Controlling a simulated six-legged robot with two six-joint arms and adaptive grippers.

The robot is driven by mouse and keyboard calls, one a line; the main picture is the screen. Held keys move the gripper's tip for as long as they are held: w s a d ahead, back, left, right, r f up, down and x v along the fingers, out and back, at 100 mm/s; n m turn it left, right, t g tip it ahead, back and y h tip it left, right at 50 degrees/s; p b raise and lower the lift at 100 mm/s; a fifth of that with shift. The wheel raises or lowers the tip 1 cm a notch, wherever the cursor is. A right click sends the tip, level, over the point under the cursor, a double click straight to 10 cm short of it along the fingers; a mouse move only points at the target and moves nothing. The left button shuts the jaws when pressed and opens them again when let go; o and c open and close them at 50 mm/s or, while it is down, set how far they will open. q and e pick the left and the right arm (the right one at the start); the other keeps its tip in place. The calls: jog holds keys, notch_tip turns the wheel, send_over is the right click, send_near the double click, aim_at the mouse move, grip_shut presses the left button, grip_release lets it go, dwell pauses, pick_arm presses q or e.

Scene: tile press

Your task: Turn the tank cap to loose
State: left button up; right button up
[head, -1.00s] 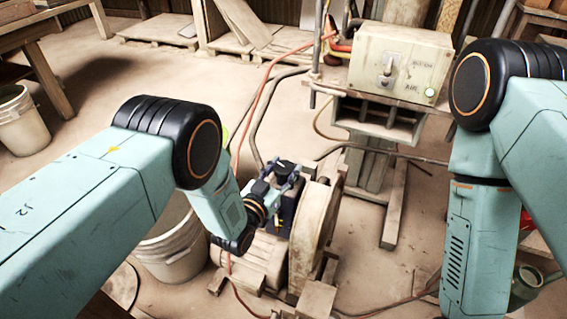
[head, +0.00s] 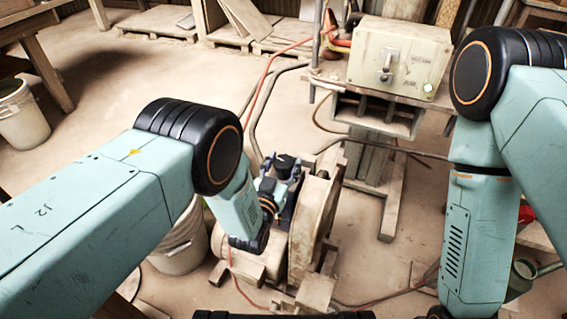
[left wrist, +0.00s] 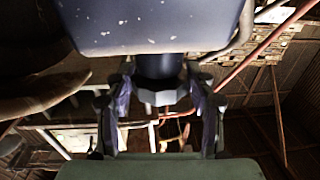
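The tank cap (head: 285,160) is a small black cap with a pale mark on top. It sits on the dark tank of the machine in the middle of the head view. In the left wrist view the cap (left wrist: 160,68) shows as a dark cylinder against the scuffed blue-grey tank (left wrist: 150,25). My left gripper (head: 283,181) is at the cap, and in the left wrist view its two fingers (left wrist: 160,100) stand on either side of it. The fingers look spread, with narrow gaps beside the cap; contact is unclear. My right arm shows, but its gripper does not.
A large dusty wheel (head: 314,215) stands close right of the tank. A control box (head: 400,60) with a lever and green light stands behind. A white bucket (head: 182,245) is left of the machine. Red and dark hoses run behind.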

aim_at(280, 170)
pick_arm(q)
jog(key=shift+o, duration=1.3)
jog(key=shift+s, duration=0.1)
jog(key=shift+v, duration=3.95)
